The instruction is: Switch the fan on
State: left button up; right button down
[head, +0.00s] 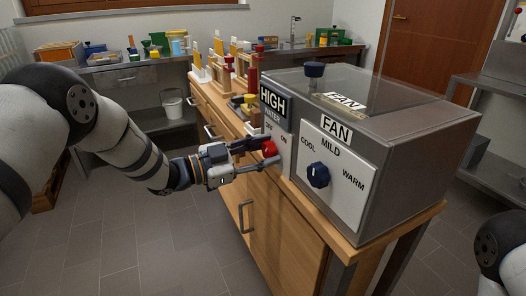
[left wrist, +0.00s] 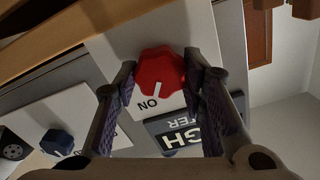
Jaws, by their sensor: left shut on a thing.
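The fan panel (head: 337,207) is white, with the sign FAN and the words COOL, MILD and WARM around a dark blue knob (head: 318,175). Nothing touches that knob; I cannot tell its setting for sure. Left of it, a red knob (head: 269,148) sits on a panel marked HIGH WATER, with OFF and ON. My left gripper (head: 268,155) is shut on the red knob. In the left wrist view the fingers are on both sides of the red knob (left wrist: 160,72), whose white mark points towards ON. My right gripper is not in view.
Both panels are on a grey metal box (head: 410,150) with a clear cover, on a wooden bench (head: 285,215). Another dark blue knob (head: 314,70) is on top. Wooden stands and coloured items are behind. A white bucket (head: 172,105) is further back.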

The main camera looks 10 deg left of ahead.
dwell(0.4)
pick_arm(q)
jog(key=o, duration=0.9)
jog(key=v, duration=1.2)
